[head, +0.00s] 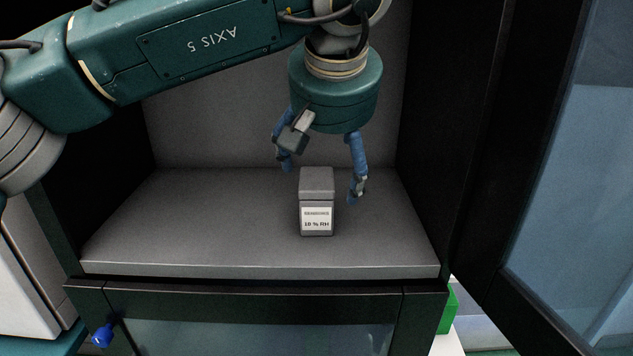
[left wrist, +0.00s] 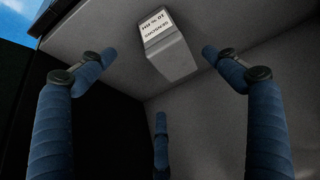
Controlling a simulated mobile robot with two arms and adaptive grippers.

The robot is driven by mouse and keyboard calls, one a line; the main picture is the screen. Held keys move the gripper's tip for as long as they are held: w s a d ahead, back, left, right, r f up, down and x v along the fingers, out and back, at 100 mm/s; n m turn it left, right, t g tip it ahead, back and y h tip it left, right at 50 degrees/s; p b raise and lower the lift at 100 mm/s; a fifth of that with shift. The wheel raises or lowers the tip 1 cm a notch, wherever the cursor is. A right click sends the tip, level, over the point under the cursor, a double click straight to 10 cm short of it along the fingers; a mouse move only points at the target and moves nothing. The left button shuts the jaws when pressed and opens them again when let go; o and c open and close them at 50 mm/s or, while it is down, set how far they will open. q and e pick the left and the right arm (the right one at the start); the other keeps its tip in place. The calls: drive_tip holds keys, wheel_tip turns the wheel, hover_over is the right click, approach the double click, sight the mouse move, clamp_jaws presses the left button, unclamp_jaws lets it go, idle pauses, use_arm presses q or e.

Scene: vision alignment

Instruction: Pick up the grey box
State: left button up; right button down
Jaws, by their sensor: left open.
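One finger is to the left of the box and one to the right. In the left wrist view the left gripper (left wrist: 155,75) holds nothing. My right gripper is in neither view.
The cabinet's side walls and back wall (head: 220,130) enclose the shelf. An open glass door (head: 580,170) stands at the right. A lower glass-fronted compartment (head: 260,335) with a blue knob (head: 103,335) is below. The shelf is bare on both sides of the box.

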sight(328, 184)
use_arm(q)
drive_tip(key=shift+w+f, duration=0.4)
drive_tip(key=shift+f, duration=0.1)
drive_tip(key=shift+x, duration=1.2)
drive_tip(key=x, duration=0.2)
drive_tip(key=p+x, duration=0.1)
drive_tip(key=x, duration=0.1)
drive_tip(key=p+x, duration=0.1)
drive_tip(key=x, duration=0.1)
drive_tip(key=shift+s+a+f, duration=0.1)
drive_tip(key=shift+a+f, duration=0.15)
drive_tip(key=shift+a, duration=0.15)
drive_tip(key=shift+f, duration=0.2)
drive_tip(key=shift+d, duration=0.1)
drive_tip(key=shift+c, duration=0.5)
drive_tip(key=c, duration=1.3)
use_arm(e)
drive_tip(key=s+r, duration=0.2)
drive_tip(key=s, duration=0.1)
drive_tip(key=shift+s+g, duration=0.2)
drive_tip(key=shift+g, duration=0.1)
